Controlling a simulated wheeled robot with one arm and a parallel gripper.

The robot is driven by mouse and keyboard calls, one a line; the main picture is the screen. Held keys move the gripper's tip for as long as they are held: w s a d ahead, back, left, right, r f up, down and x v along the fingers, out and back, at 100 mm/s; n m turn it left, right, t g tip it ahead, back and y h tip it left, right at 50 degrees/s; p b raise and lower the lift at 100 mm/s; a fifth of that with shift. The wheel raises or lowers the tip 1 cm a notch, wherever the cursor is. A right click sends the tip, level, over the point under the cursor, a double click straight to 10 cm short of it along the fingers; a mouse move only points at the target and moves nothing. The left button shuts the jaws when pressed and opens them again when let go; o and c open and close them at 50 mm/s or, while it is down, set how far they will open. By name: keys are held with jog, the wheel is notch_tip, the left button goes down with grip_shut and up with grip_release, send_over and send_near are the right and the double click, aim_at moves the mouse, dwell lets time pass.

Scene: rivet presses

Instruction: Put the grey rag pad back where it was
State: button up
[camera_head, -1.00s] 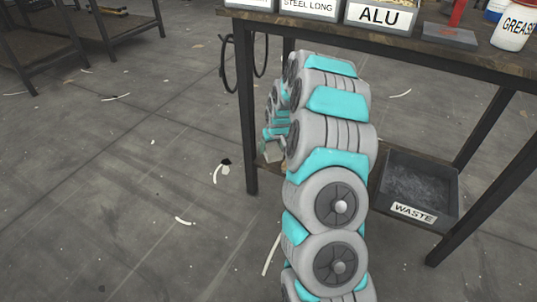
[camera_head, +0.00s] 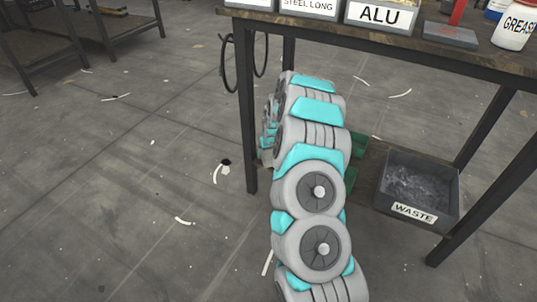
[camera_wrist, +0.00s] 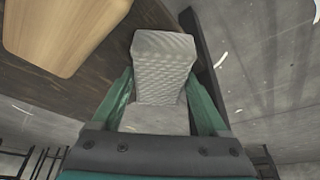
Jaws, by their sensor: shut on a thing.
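The grey rag pad (camera_wrist: 163,50) is a pale, textured block in the wrist view. My gripper (camera_wrist: 160,88) is shut on it, with one green finger on each side, and its far end sticks out beyond the fingertips. In the wrist view a dark wooden surface (camera_wrist: 85,75) lies behind the pad on the left. I cannot tell whether the pad touches it. In the head view my arm hides the pad, and only parts of the green fingers show to the right of the arm, over the bench's lower shelf.
A black WASTE bin (camera_head: 418,187) stands on the lower shelf at right. The bench top (camera_head: 400,45) above carries labelled bins, including ALU (camera_head: 378,15), and a grease tub (camera_head: 513,30). A dark bench leg (camera_head: 246,120) stands left of my arm. A tan wooden thing (camera_wrist: 65,30) shows in the wrist view.

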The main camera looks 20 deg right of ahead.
jog(key=o, duration=1.1)
jog(key=shift+f, duration=0.15)
jog(key=d+v, duration=0.1)
jog(key=v, duration=1)
jog(key=s+a+r+g, duration=0.1)
jog(key=s+a+r, duration=0.8)
jog(key=a, duration=0.1)
jog(key=s+a+r+g, duration=0.1)
jog(key=s+a+r, duration=0.1)
jog(key=s, duration=1)
jog(key=s+a+r+n+g, duration=0.1)
jog(key=s+a, duration=0.4)
jog(key=s, duration=0.8)
jog(key=s+a+r+g, duration=0.3)
jog(key=s+r, duration=0.2)
jog(key=s, duration=0.8)
jog(key=shift+s+a+r+y, duration=0.1)
jog(key=shift+s+a+y, duration=0.15)
jog(key=shift+a+y, duration=0.1)
